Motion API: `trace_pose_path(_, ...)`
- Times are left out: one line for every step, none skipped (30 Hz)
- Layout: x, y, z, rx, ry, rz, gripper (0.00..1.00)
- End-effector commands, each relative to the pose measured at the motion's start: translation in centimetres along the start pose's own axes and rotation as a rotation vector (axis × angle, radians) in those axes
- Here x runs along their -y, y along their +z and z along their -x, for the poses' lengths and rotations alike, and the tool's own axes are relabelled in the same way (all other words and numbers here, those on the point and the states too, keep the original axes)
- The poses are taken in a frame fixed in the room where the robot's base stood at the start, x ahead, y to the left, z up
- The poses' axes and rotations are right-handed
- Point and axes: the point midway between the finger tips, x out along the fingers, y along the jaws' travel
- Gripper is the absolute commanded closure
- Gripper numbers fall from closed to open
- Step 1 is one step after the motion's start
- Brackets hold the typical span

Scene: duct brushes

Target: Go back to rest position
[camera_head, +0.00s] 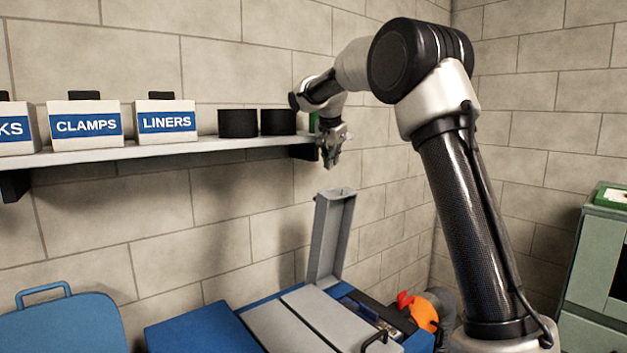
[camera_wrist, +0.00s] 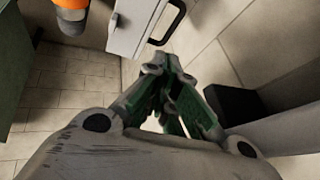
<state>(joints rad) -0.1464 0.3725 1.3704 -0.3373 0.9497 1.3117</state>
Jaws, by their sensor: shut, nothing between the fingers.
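My gripper (camera_head: 331,160) hangs with its fingers pointing down near the right end of the wall shelf, above an upright grey open lid (camera_head: 331,238). It is shut and holds nothing. In the wrist view my gripper (camera_wrist: 153,70) shows its fingertips together, with green pads on the insides of the fingers. A grey-white panel with a dark handle (camera_wrist: 172,22) shows beyond the fingertips. My arm is raised and bent at the elbow.
The wall shelf (camera_head: 140,152) holds boxes reading CLAMPS (camera_head: 85,125) and LINERS (camera_head: 166,122), and two black cylinders. A green cabinet (camera_head: 590,270) stands far right.

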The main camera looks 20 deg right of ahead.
Motion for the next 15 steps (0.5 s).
trace_pose_path(0.0,0.0,0.2,0.0,0.0,0.0,1.0)
trace_pose_path(-0.1,0.0,0.3,0.0,0.0,0.002,1.0)
trace_pose_path(-0.3,0.0,0.6,0.002,-0.001,0.007,1.0)
trace_pose_path(-0.7,0.0,0.9,0.003,-0.001,0.014,1.0)
trace_pose_path(-1.2,0.0,1.4,0.006,0.0,0.026,1.0)
trace_pose_path(-2.2,0.1,2.2,0.011,-0.001,0.049,1.0)
trace_pose_path(-3.1,0.2,3.0,0.016,0.0,0.072,1.0)
trace_pose_path(-4.3,0.4,3.9,0.023,0.0,0.1,1.0)
trace_pose_path(-6.2,0.8,5.2,0.035,0.001,0.143,1.0)
trace_pose_path(-7.9,1.2,6.2,0.043,0.001,0.18,1.0)
trace_pose_path(-9.6,1.6,7.3,0.053,-0.001,0.218,1.0)
trace_pose_path(-12.1,2.4,8.6,0.067,-0.003,0.275,1.0)
trace_pose_path(-13.9,3.1,9.5,0.079,-0.005,0.315,1.0)
trace_pose_path(-15.8,3.8,10.4,0.088,-0.007,0.357,1.0)
trace_pose_path(-18.3,4.9,11.3,0.103,-0.012,0.411,1.0)
